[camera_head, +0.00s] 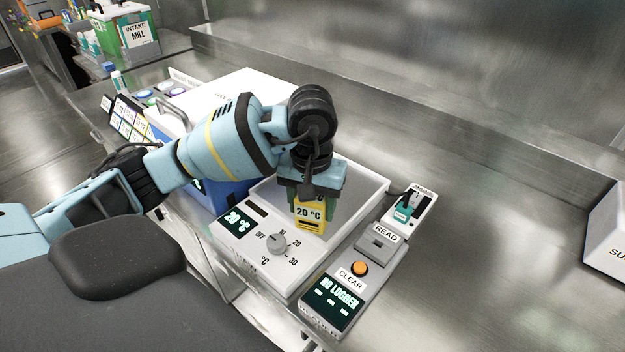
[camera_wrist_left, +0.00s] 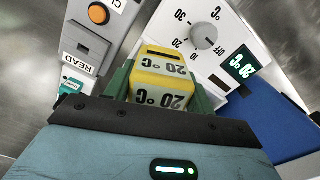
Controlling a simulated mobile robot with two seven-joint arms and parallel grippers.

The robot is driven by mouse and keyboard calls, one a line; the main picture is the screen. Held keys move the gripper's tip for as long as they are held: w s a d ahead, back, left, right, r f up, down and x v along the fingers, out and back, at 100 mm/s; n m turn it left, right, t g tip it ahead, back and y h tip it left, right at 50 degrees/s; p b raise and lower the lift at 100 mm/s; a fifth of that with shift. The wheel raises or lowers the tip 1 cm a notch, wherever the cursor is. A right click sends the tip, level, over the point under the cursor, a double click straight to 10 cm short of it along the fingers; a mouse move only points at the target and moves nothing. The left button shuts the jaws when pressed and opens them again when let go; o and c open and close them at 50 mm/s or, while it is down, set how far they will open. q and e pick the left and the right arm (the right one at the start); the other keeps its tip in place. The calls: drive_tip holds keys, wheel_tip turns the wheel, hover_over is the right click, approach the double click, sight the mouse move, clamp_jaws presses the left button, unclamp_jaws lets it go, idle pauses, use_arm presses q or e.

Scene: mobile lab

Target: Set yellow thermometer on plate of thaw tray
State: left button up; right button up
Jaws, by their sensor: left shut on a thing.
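The yellow thermometer (camera_head: 308,213), marked 20 °C, is held between the fingers of my left gripper (camera_head: 312,190). In the head view it overlaps the grey plate (camera_head: 350,197) of the white thaw tray (camera_head: 262,250); I cannot tell whether it touches the plate. The thermometer also shows in the left wrist view (camera_wrist_left: 162,80), between the green fingers. The tray has a grey dial (camera_head: 277,242) and a display (camera_head: 238,221) reading 20 °C. My gripper hides part of the plate. My right gripper is not in view.
A reader (camera_head: 352,270) with an orange CLEAR button and a "NO LOGGER" display stands right of the tray. A small teal item (camera_head: 404,212) sits at its far end. A white box (camera_head: 607,235) is at the right edge. The metal counter between is clear.

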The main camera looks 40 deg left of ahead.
use_arm(q)
drive_tip(key=w+a, duration=0.2)
drive_tip(key=w, duration=0.1)
drive_tip(key=w+a, duration=0.3)
drive_tip(key=w+a+f, duration=0.1)
drive_tip(key=w+a, duration=0.1)
drive_tip(key=w, duration=0.1)
drive_tip(key=shift+w+a, duration=0.3)
drive_tip(key=shift+w, duration=0.05)
drive_tip(key=shift+w+a+f+p, duration=0.1)
drive_tip(key=shift+f+p, duration=0.2)
drive_tip(key=shift+f, duration=1.5)
drive_tip(key=shift+f, duration=0.15)
drive_tip(key=o, duration=1)
